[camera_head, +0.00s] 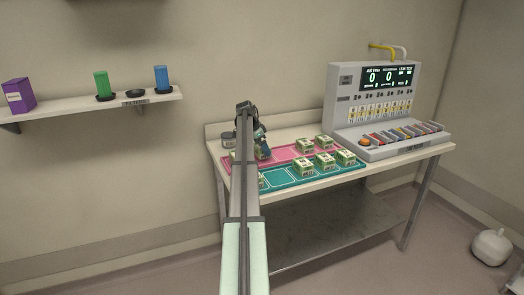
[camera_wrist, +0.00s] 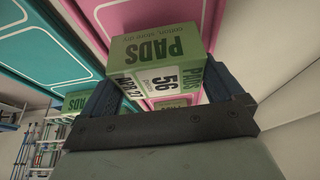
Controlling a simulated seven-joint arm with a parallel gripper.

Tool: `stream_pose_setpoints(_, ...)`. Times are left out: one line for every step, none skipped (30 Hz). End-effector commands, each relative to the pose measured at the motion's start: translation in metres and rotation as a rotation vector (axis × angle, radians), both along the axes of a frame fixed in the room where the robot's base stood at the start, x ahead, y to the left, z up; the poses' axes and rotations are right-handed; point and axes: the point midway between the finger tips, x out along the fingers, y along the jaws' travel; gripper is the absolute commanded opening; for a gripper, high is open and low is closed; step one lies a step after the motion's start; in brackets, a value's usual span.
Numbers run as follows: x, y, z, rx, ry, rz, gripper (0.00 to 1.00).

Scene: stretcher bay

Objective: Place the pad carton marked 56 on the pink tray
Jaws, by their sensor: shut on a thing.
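The pad carton marked 56 (camera_wrist: 160,52) is green and white, with "PADS" on its side. My gripper (camera_wrist: 162,78) is shut on it, one dark finger on each side. In the head view my gripper (camera_head: 259,143) is over the left part of the table, largely behind my own arm. The pink tray (camera_head: 284,153) lies along the back of the table, and its surface also shows behind the carton in the wrist view (camera_wrist: 240,18). The carton appears close to the tray's left part; I cannot tell whether it touches.
A teal tray (camera_head: 280,177) lies in front of the pink one. Several similar cartons (camera_head: 325,161) stand on the trays' right side, others at the left, partly behind my arm. A grey console (camera_head: 345,105) stands at the right.

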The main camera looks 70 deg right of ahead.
Motion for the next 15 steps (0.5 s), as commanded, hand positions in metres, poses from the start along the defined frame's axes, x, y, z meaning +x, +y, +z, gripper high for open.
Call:
stream_pose_setpoints(0.000,0.000,-0.007,0.000,0.000,0.000,0.57)
stream_pose_setpoints(0.000,0.000,-0.010,0.000,0.000,0.000,0.57)
stream_pose_setpoints(0.000,0.000,-0.014,0.000,0.000,0.000,0.57)
stream_pose_setpoints(0.000,0.000,-0.015,0.000,0.000,0.000,0.57)
stream_pose_setpoints(0.000,0.000,-0.016,0.000,0.000,0.000,0.57)
stream_pose_setpoints(0.000,0.000,-0.017,-0.001,-0.001,0.000,0.57)
stream_pose_setpoints(0.000,0.000,-0.016,-0.002,0.000,-0.001,0.57)
stream_pose_setpoints(0.000,0.000,-0.016,-0.001,0.000,0.000,0.57)
stream_pose_setpoints(0.000,0.000,-0.016,-0.001,0.000,0.000,0.57)
stream_pose_setpoints(0.000,0.000,-0.016,-0.001,0.000,0.000,0.57)
stream_pose_setpoints(0.000,0.000,-0.016,-0.001,0.000,0.000,0.57)
stream_pose_setpoints(0.000,0.000,-0.016,-0.001,0.000,0.000,0.57)
stream_pose_setpoints(0.000,0.000,-0.017,-0.001,0.000,0.000,0.57)
stream_pose_setpoints(0.000,0.000,-0.017,-0.001,-0.001,0.000,0.57)
stream_pose_setpoints(0.000,0.000,-0.018,0.000,0.000,0.000,0.57)
